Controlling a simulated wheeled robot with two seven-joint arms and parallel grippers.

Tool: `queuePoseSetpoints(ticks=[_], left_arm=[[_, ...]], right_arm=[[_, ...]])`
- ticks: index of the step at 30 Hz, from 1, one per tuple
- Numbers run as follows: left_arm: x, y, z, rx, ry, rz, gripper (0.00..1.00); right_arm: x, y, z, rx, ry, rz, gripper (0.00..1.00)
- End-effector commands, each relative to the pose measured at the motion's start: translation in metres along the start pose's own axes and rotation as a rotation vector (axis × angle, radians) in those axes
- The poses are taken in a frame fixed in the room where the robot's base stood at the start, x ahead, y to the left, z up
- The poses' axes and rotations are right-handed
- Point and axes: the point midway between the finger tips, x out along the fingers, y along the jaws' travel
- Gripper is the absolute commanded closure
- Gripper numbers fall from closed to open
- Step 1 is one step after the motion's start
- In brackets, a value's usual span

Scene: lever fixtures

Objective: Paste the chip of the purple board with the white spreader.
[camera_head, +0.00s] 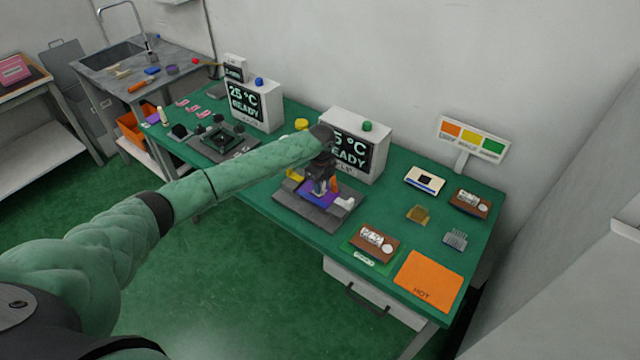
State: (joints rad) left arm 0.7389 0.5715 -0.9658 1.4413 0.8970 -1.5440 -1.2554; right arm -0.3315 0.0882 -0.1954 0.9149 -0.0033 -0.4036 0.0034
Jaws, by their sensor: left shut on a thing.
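The purple board (318,199) lies on a dark fixture (309,214) on the green bench, in front of the right-hand display unit. My left gripper (320,188) points down over the board, shut on a small pale thing that looks like the white spreader. The gripper hides most of it, and I cannot tell whether it touches the board. The chip cannot be made out under the gripper. A white piece (345,202) sits at the fixture's right side. My right gripper is not in view.
Display units (255,105) and (348,145) stand at the back. To the right are an orange HOT mat (428,281), brown blocks (374,243) and (469,203), a white tray (425,180) and a colour-chart sign (473,137). Another dark fixture (222,139) lies left, beyond my arm.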

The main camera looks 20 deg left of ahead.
Motion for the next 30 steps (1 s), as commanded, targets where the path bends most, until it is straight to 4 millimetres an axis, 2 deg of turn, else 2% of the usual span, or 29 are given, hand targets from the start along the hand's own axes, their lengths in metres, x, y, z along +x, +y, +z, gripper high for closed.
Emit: queuePoseSetpoints(ticks=[16,30], left_arm=[[-0.002,0.000,0.019,-0.001,0.000,0.000,0.95],[-0.002,0.005,0.005,0.001,0.000,0.000,0.95]], right_arm=[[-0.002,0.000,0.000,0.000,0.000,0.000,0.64],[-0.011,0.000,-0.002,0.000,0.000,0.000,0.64]])
